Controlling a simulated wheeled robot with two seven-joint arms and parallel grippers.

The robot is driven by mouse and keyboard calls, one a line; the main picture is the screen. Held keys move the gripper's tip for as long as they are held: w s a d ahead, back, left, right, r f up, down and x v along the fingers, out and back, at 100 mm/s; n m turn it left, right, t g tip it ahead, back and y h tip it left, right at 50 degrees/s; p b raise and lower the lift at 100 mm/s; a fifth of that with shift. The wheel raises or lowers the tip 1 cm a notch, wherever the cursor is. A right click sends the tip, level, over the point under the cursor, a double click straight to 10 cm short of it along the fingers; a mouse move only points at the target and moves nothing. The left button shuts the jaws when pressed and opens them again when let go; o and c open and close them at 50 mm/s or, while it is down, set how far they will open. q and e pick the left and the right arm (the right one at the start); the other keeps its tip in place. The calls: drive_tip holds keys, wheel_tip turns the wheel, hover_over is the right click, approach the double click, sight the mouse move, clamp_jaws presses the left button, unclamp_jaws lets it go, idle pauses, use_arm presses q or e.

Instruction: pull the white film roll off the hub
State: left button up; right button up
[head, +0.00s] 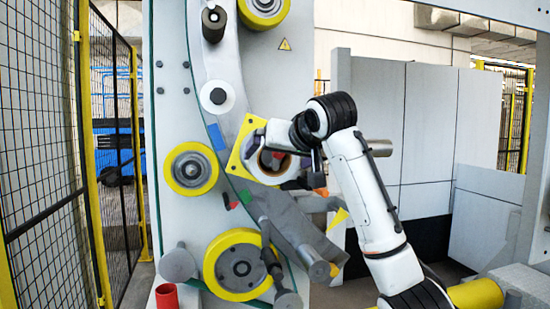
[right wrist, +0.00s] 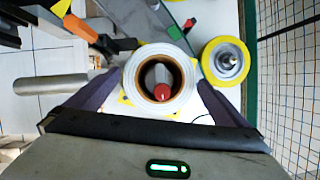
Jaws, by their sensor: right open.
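The white film roll (right wrist: 188,84), with a brown cardboard core, shows nearly end-on in the right wrist view. The hub with a red end (right wrist: 162,92) sits inside its core. In the head view the roll (head: 257,169) is partly hidden by my right gripper, in front of a yellow plate (head: 240,150). My right gripper (right wrist: 158,82) is open, with one dark finger on each side of the roll. I cannot tell whether the fingers touch it. The gripper also shows in the head view (head: 268,152). My left gripper is not in view.
Yellow-rimmed rollers (head: 190,169) (head: 238,268) stand left of and below the roll. A grey cylinder (head: 178,262) and a red cylinder (head: 167,296) are at lower left. A wire fence (head: 40,130) runs along the left side, and grey panels (head: 430,130) stand at right.

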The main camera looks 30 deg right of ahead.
sight(274, 161)
drive_tip(key=shift+p+x, duration=0.4)
drive_tip(key=shift+x, duration=1.75)
drive_tip(key=shift+c, duration=0.3)
drive_tip(key=c, duration=1.1)
drive_tip(key=o, duration=0.8)
drive_tip(key=c, duration=0.3)
drive_tip(key=shift+r, duration=0.15)
drive_tip(key=shift+c, duration=0.7)
drive_tip(key=shift+s, duration=0.15)
